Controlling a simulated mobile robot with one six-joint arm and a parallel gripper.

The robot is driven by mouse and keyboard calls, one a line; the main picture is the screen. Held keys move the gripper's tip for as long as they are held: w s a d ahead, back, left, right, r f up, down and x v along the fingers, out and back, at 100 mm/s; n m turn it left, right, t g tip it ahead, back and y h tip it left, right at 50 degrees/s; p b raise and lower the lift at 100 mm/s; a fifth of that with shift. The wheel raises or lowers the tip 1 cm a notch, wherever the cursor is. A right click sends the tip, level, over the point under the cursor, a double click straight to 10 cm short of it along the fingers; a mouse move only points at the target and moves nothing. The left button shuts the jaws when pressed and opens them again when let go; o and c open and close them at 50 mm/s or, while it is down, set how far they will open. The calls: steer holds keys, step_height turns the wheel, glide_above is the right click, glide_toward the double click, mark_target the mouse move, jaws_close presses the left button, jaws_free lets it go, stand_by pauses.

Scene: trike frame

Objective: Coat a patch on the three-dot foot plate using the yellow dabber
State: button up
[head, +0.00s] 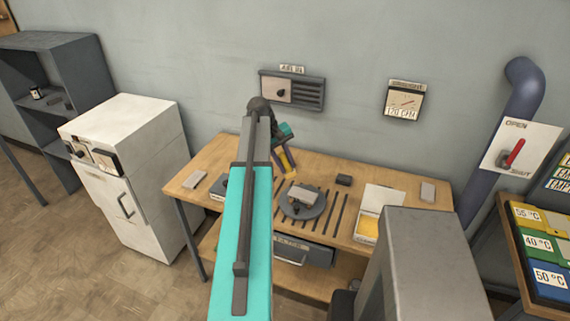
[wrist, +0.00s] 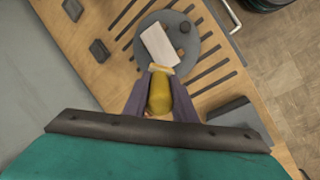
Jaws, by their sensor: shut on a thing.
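My gripper (wrist: 160,84) is shut on the yellow dabber (wrist: 159,98), which stands between the two dark fingers in the wrist view. The dabber's pale tip points at a light grey plate (wrist: 158,44) lying on a round dark disc (wrist: 190,66). The tip looks close to the plate's near end; I cannot tell whether they touch. In the head view the gripper (head: 284,158) is tilted above the bench, behind the disc (head: 303,212) and plate (head: 301,195). No dots can be made out on the plate, so I cannot confirm it is the three-dot one.
The wooden bench (head: 225,162) has dark slots around the disc. A pale block (head: 194,180) lies at the left. A drawer (head: 303,251) sits below.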

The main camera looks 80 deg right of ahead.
steer(key=w+a+n+h+b, duration=0.15)
steer(key=w+a, duration=0.35)
steer(key=w, duration=0.6)
steer(key=w+a+n+t, duration=0.1)
steer(key=w+a+n, duration=0.3)
steer(key=w, duration=0.8)
steer(key=w+a+n+b, duration=0.1)
steer(key=w+a, duration=0.6)
steer(key=w, duration=0.4)
steer(key=w+a+f+n+t+b, duration=0.15)
steer(key=w+a+n, duration=0.25)
steer(key=w+a, duration=1.3)
steer(key=w+a+n+t+b, duration=0.1)
steer(key=w+a+n, duration=0.2)
steer(key=a, duration=1.6)
steer(key=w+a+n+t+b, duration=0.1)
steer(key=w+a+n+b, duration=0.1)
steer(key=a, duration=1.6)
steer(key=shift+w+a+f+n+h, duration=0.4)
steer(key=shift+w+n, duration=0.3)
steer(key=shift+n, duration=0.25)
steer(key=shift+d+t, duration=0.25)
